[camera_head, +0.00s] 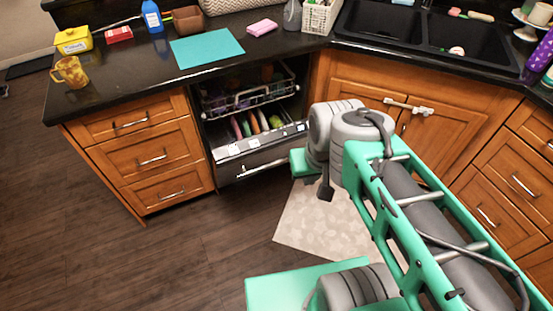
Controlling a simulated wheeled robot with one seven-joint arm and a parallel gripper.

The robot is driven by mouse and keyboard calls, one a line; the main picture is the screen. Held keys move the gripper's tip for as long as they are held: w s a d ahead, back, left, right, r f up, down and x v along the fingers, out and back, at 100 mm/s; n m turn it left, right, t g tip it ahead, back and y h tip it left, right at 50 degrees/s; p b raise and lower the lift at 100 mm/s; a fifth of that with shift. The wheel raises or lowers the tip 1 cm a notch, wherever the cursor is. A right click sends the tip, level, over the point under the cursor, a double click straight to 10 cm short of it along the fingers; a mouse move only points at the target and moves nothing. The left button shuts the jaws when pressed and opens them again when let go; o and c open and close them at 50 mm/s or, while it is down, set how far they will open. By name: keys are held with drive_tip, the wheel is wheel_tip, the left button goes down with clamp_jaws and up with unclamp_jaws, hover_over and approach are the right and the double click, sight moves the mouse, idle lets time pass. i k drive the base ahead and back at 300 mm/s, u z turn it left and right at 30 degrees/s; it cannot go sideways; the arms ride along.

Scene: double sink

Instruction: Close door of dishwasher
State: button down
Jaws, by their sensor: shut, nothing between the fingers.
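The dishwasher (206,131) is built in under the counter, left of the corner, in the head view. Its dark door (262,163) leans outward at the bottom, so the dishwasher stands open. The upper rack (250,97) and several coloured plates (256,122) in the lower part show through the opening. A pale bar, perhaps the handle, shows on the door's front. My arm reaches in from the lower right, and its grey joint and green link stand in front of the door's right end. My gripper is not visible; it may be hidden behind the arm.
Wooden drawers (151,158) stand left of the dishwasher, and the sink cabinet (420,105) is to the right. A pale mat (310,225) lies on the floor. Bare wooden floor (215,240) is free in front of the drawers.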

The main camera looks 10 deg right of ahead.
sight(276, 144)
drive_tip(key=k, duration=1)
drive_tip(key=u, duration=1.2)
drive_tip(key=i, duration=1)
drive_tip(key=z, duration=0.5)
drive_tip(key=i, duration=1.05)
drive_tip(key=z, duration=0.85)
